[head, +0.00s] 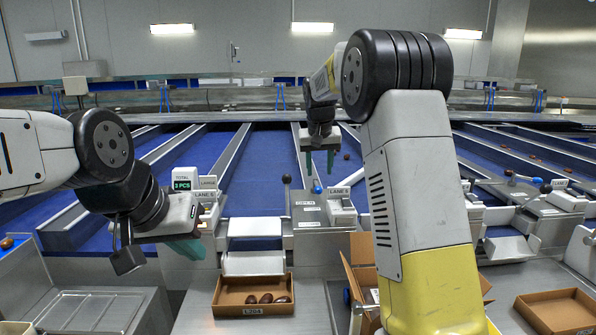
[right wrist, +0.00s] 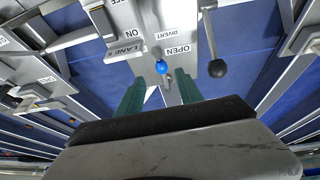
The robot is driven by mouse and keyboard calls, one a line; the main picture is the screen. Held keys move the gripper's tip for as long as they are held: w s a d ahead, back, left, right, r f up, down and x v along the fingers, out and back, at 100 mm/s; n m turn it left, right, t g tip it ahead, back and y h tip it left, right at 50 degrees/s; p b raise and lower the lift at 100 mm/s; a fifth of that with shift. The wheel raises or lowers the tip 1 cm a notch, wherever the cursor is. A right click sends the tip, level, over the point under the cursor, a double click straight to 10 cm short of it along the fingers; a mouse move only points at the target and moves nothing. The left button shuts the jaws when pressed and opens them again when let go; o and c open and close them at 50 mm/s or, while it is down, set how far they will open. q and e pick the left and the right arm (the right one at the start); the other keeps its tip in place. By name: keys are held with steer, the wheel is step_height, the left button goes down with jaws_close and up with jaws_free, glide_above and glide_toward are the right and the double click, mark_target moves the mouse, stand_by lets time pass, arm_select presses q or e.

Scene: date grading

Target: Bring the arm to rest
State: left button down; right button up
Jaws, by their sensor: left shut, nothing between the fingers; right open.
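My right arm reaches forward over the conveyor lanes in the head view. Its gripper (head: 319,163) points down with its two green fingers apart and nothing between them. In the right wrist view the open fingers (right wrist: 160,88) are above a lane control plate with a blue-knobbed lever (right wrist: 162,66) and a black-knobbed lever (right wrist: 217,67). I cannot tell the height of the fingers above the levers. My left gripper (head: 188,249) is at the left, shut and empty, its green fingers angled down beside a small display unit (head: 187,180).
An open carton (head: 362,249) is partly hidden behind my right arm. Another cardboard box (head: 556,311) stands at the front right. Blue lanes (head: 255,165) with metal dividers run behind the control boxes.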

steer(key=s+d+r+t+y, duration=0.1)
steer(key=s+d+r+y, duration=0.1)
steer(key=s, duration=1.3)
steer(key=s+d+r+y, duration=0.1)
steer(key=s+r, duration=0.1)
steer(key=s, duration=1.3)
steer(key=s+f, duration=0.4)
steer(key=s, duration=0.4)
steer(key=shift+s+a+n+t, duration=0.2)
steer(key=shift+a+n+t, duration=0.1)
steer(key=shift+a, duration=0.05)
steer(key=shift+d, duration=0.1)
